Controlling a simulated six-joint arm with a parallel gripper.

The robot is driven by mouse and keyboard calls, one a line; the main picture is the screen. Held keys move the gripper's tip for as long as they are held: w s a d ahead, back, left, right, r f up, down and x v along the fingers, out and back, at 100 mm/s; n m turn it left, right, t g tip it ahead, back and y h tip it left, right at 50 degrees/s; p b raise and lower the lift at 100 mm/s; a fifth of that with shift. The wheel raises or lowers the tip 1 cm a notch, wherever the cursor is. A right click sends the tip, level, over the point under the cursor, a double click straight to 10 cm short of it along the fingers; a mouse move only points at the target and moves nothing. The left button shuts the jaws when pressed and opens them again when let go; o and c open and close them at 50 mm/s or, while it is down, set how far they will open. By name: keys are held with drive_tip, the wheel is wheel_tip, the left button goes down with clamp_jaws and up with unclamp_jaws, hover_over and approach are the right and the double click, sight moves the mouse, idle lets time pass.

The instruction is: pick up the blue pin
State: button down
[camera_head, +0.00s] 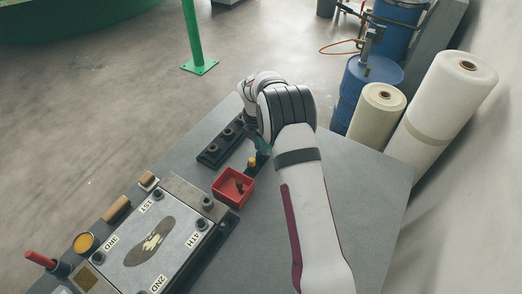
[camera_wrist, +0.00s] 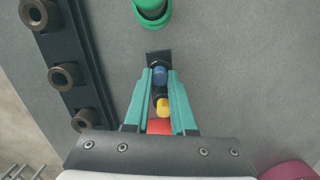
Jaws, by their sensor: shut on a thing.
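The blue pin (camera_wrist: 160,75) stands in a black holder (camera_wrist: 158,56), between the tips of my gripper's teal fingers. My gripper (camera_wrist: 161,78) is shut on the blue pin in the wrist view. A yellow pin (camera_wrist: 163,107) is nearer the palm, between the fingers and apart from the tips; it also shows in the head view (camera_head: 252,161). In the head view my gripper (camera_head: 264,148) is mostly hidden by my wrist, and the blue pin is hidden there.
A red bin (camera_head: 230,195) sits close beside the holder. A black rail with several bushings (camera_head: 211,154) lies to the left. A green cylindrical part (camera_wrist: 151,12) stands beyond the holder. A plate with an insole (camera_head: 133,255) is at the front left. The table's right side is clear.

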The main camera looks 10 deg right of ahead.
drive_tip(key=r, duration=0.4)
drive_tip(key=shift+s+d+r, duration=0.2)
drive_tip(key=shift+d+r, duration=0.1)
drive_tip(key=s+d+r, duration=0.6)
drive_tip(key=d, duration=0.3)
drive_tip(key=shift+r, duration=0.2)
drive_tip(key=shift+s, duration=0.1)
drive_tip(key=s+a+r, duration=0.1)
drive_tip(key=s+a, duration=0.2)
drive_tip(key=a, duration=0.6)
drive_tip(key=s+a+r, duration=0.2)
drive_tip(key=s+a, duration=0.1)
drive_tip(key=a, duration=0.6)
drive_tip(key=s+a+r, duration=0.2)
drive_tip(key=s+a, duration=0.1)
drive_tip(key=a, duration=0.6)
drive_tip(key=shift+s+a+r, duration=0.15)
drive_tip(key=shift+s, duration=0.25)
